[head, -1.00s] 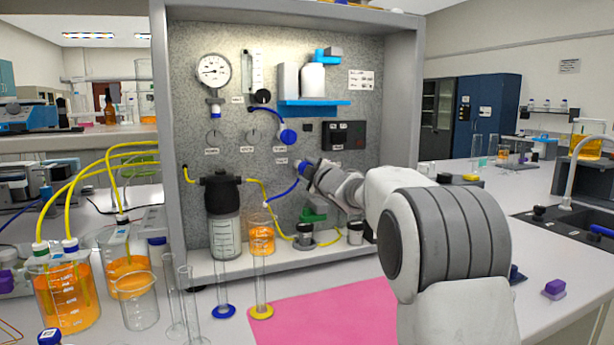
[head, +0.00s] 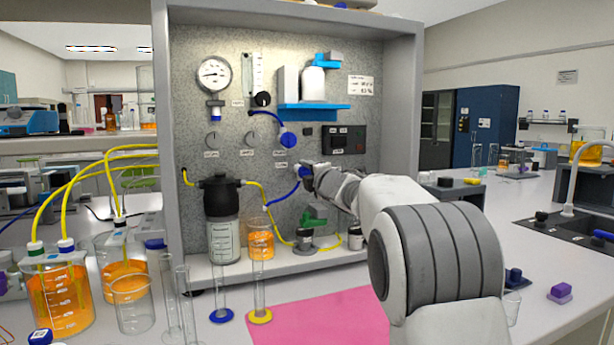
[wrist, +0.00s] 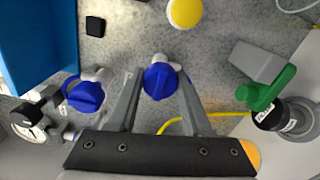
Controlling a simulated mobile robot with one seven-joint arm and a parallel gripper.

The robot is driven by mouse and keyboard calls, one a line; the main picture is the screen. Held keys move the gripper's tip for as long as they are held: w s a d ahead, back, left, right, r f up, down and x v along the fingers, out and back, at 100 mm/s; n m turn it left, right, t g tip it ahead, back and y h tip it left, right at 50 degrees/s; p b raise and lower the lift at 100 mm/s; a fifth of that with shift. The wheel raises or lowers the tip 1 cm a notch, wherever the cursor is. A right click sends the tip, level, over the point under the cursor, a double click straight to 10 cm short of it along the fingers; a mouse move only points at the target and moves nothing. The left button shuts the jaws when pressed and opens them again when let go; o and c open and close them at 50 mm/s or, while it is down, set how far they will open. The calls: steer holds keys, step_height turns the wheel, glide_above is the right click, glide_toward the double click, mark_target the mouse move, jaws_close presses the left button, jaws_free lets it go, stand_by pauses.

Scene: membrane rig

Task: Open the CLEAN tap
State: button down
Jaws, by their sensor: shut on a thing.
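A blue tap handle (wrist: 159,80) sits between the two fingers of my gripper (wrist: 158,92) in the wrist view, and the fingers are shut on it. In the head view my gripper (head: 310,176) reaches the grey panel (head: 235,100) at this same tap (head: 303,170), which it partly hides. A blue tube runs down from there. A second blue tap (head: 288,139) is above it, and it also shows in the wrist view (wrist: 86,97), left of my fingers and apart from them. The panel labels are too small to read, so I cannot tell which tap is marked CLEAN.
A green-handled valve (wrist: 264,94) is right of my gripper in the wrist view. A blue shelf (head: 315,109) with a white bottle is above the taps. A dark filter vessel (head: 222,215) and orange beaker (head: 260,240) stand below left. A pink mat (head: 325,320) lies clear in front.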

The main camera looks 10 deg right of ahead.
stand_by(0.4)
steer(key=shift+c, duration=1.7)
jaws_free()
steer(key=s+d, duration=0.3)
steer(key=s, duration=1.4)
steer(key=shift+d, duration=0.2)
steer(key=shift+s, duration=0.1)
